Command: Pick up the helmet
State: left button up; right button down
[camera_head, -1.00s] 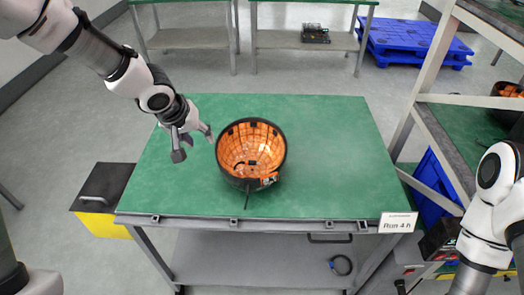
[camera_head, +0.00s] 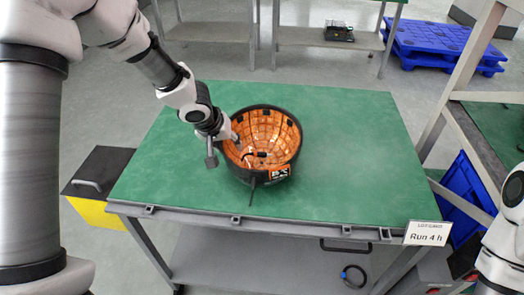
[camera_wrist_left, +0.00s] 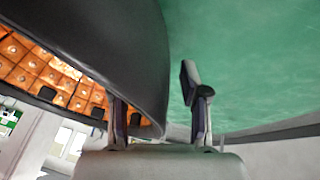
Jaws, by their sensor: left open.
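The helmet (camera_head: 266,138) is a dark bowl-like shell lying open side up on the green table, with an orange tiled lining and a label on its front. My left gripper (camera_head: 223,149) is open at the helmet's left rim. One finger shows over the inside and the other outside. In the left wrist view, the helmet's dark wall (camera_wrist_left: 135,50) lies between the open fingers of the left gripper (camera_wrist_left: 160,118). I cannot tell whether either finger touches it. My right arm shows at the right edge, but its gripper is out of view.
The green table (camera_head: 350,150) is otherwise clear, with free room right of the helmet. A black and yellow bin (camera_head: 100,180) stands at left, a rack (camera_head: 465,110) at right.

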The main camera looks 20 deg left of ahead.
pick_arm(q)
jog(key=shift+s+r, duration=0.15)
grip_shut()
